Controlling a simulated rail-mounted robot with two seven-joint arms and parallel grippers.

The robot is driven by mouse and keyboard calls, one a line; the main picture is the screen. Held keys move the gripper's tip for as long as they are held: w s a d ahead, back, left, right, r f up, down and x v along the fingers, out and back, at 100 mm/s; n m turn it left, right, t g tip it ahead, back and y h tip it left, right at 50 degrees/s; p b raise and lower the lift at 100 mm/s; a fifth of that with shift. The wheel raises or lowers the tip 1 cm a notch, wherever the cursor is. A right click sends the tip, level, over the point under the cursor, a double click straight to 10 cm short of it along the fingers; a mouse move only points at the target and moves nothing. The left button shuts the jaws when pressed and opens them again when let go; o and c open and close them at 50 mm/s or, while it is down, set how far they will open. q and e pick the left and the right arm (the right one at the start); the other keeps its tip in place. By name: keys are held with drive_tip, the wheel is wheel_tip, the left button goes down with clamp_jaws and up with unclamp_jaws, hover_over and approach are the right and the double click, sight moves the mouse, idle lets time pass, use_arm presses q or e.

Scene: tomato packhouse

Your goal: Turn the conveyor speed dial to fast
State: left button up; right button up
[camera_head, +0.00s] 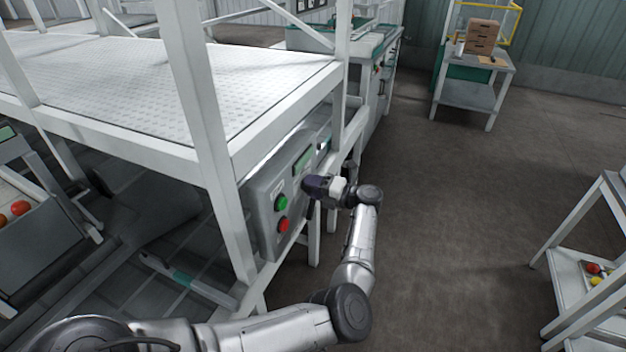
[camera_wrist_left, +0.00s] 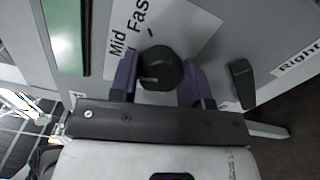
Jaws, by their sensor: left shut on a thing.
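The control box (camera_head: 262,208) is a grey panel mounted under the white platform frame in the head view. My left gripper (camera_head: 310,187) is at its face, below the green display (camera_head: 303,161), and hides the dial there. In the left wrist view the round black speed dial (camera_wrist_left: 160,68) sits between the dark purple fingers of my left gripper (camera_wrist_left: 157,84), which is shut on it. A small light mark shows on the dial's lower left. My right gripper is out of view.
A green button (camera_head: 281,203) and a red button (camera_head: 282,225) are on the box. A black switch (camera_wrist_left: 243,84) stands close to the dial, near a "Right" label (camera_wrist_left: 297,62). A white platform post (camera_head: 206,120) rises beside the box.

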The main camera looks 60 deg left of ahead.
use_arm(q)
drive_tip(key=shift+m+p, duration=3.4)
drive_tip(key=shift+m, duration=2.7)
drive_tip(key=o, duration=0.9)
drive_tip(key=shift+b+v, duration=2.15)
drive_tip(key=shift+v, duration=4.75)
